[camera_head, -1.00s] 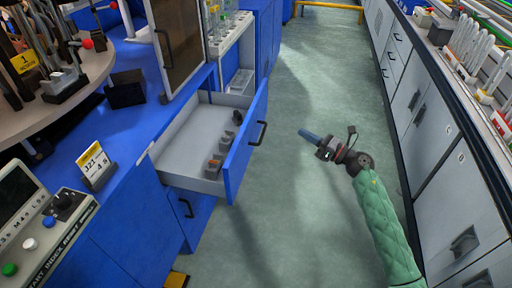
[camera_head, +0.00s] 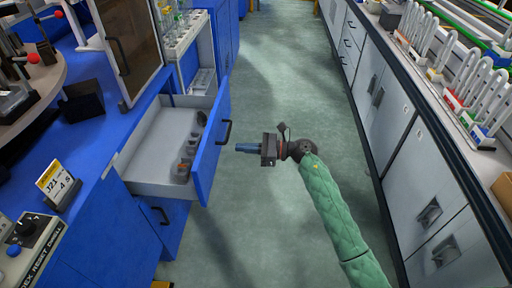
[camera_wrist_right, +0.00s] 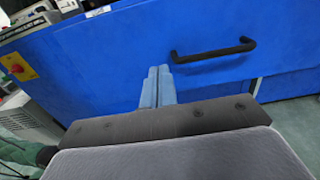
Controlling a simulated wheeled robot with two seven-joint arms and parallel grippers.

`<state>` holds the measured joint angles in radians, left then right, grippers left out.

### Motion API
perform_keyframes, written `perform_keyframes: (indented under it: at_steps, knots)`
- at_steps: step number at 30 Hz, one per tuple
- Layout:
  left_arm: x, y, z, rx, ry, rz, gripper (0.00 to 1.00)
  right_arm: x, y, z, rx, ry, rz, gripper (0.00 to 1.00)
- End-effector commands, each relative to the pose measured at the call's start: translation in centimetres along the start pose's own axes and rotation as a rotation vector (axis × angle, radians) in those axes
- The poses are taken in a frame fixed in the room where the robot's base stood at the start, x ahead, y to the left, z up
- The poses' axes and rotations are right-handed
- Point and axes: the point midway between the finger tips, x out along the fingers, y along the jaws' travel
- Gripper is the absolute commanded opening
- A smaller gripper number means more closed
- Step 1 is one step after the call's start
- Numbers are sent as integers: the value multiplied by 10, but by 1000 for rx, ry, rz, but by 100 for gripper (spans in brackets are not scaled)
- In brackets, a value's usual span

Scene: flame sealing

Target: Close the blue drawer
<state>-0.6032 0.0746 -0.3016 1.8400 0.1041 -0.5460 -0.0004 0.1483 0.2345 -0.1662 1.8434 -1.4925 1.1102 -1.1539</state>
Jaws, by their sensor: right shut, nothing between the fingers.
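The blue drawer (camera_head: 211,150) is pulled out from the blue bench on the left in the head view. Its grey inside holds several small items. Its front with a black handle (camera_head: 227,132) faces right, and it also fills much of the right wrist view (camera_wrist_right: 110,62), handle (camera_wrist_right: 213,52) at upper right. My right gripper (camera_head: 238,148) is shut and empty, pointing left at the drawer front, just to its right. In the wrist view its blue-grey fingers (camera_wrist_right: 157,78) lie together below and left of the handle; contact cannot be told. My left gripper is not in view.
A second blue drawer (camera_head: 160,213) sits below the open one. The blue bench top (camera_head: 92,140) carries a number sign (camera_head: 58,185) and a control panel (camera_head: 25,245). White cabinets (camera_head: 400,140) line the right side. The floor aisle (camera_head: 290,80) between is clear.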

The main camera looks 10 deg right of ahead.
Motion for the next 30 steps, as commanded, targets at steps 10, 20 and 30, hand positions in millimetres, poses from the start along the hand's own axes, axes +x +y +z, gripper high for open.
perform_keyframes:
  at_steps: [10,20,30]
  knots:
    - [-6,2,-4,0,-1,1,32,51,0,2,1,-3,0,0]
    - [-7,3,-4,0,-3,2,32,70,0,0,1,0,0,0]
    - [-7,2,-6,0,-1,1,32,70,0,0,1,0,0,0]
